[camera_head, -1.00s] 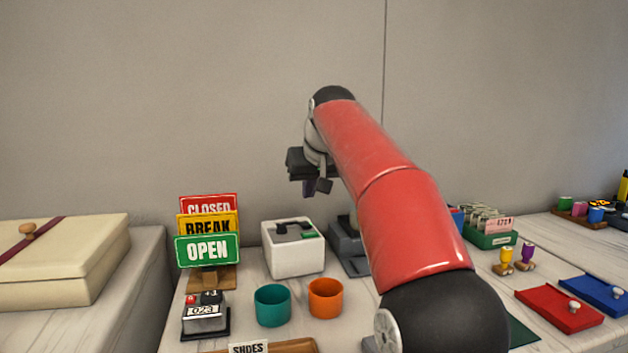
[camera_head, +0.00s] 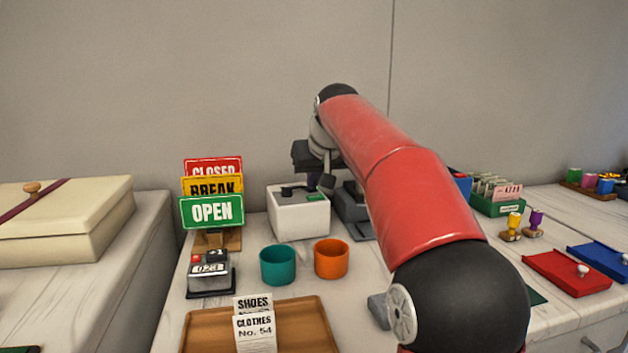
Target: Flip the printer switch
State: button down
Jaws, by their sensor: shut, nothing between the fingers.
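A white box (camera_head: 300,218), which looks like the printer, stands on the counter against the wall. Its top carries a dark slot or lever part (camera_head: 291,191) and a small green piece (camera_head: 316,197). I cannot tell which of these is the switch. My gripper (camera_head: 318,182) is shut and empty, pointing down just over the back right of the box's top. Whether its fingertips touch the box is too small to tell. My red arm reaches in from the lower right and hides part of the area beside the box.
Teal (camera_head: 278,266) and orange (camera_head: 331,259) cups stand in front of the box. OPEN, BREAK and CLOSED signs (camera_head: 212,211) and a counter device (camera_head: 210,273) stand left. A dark grey machine (camera_head: 352,212) stands right. A wooden tray (camera_head: 200,329) lies in front.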

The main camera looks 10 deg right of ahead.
jog(key=shift+s+f+b, duration=0.15)
jog(key=shift+f+b, duration=0.55)
jog(key=shift+b, duration=0.05)
jog(key=shift+r+p, duration=0.4)
jog(key=shift+p, duration=0.05)
jog(key=shift+r, duration=0.1)
jog(key=shift+r+p, duration=0.7)
jog(key=shift+p, duration=0.15)
jog(key=shift+r+p, duration=0.5)
jog(key=p+v, duration=0.2)
jog(key=v, duration=1)
jog(key=shift+s+f+p, duration=0.15)
jog(key=shift+s+p, duration=0.15)
jog(key=shift+s, duration=0.15)
